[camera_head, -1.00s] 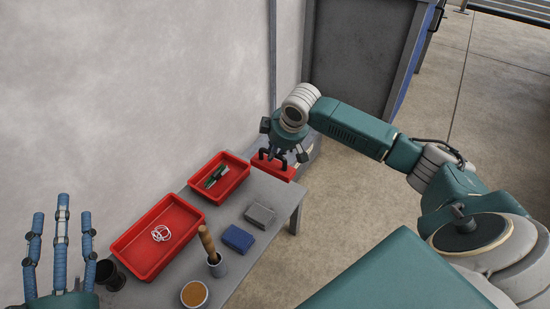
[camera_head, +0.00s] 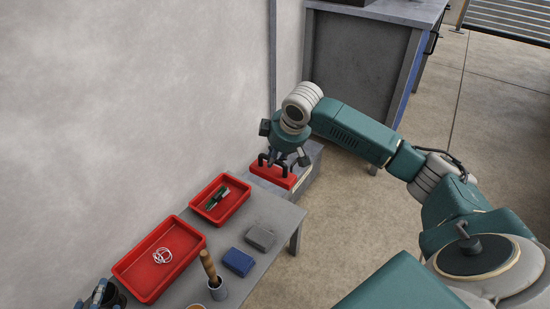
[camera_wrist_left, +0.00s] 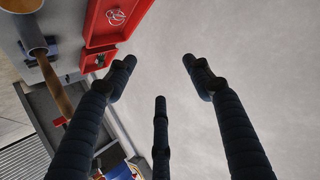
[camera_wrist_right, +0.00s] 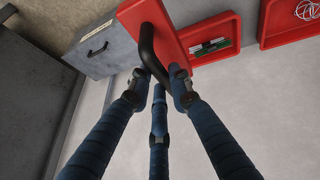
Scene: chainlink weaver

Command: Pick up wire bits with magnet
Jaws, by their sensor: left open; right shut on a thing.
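A red block with a black handle (camera_head: 272,176), which looks like the magnet, is over the far end of the table. My right gripper (camera_head: 286,160) is shut on its handle; the right wrist view shows the fingers around the black handle (camera_wrist_right: 148,45). A clump of thin white rings (camera_head: 163,256), perhaps wire, lies in the large red tray (camera_head: 133,264). My left gripper (camera_head: 103,293) is at the bottom left edge, partly cut off. Its fingers are spread and empty in the left wrist view (camera_wrist_left: 158,75). I cannot make out separate wire bits.
A smaller red tray (camera_head: 238,211) holds a green item (camera_head: 217,198). A grey block (camera_head: 261,237), a blue block (camera_head: 239,262) and a cup with a wooden-handled tool (camera_head: 218,289) stand on the table (camera_head: 278,216). A grey wall runs along the left; floor is free to the right.

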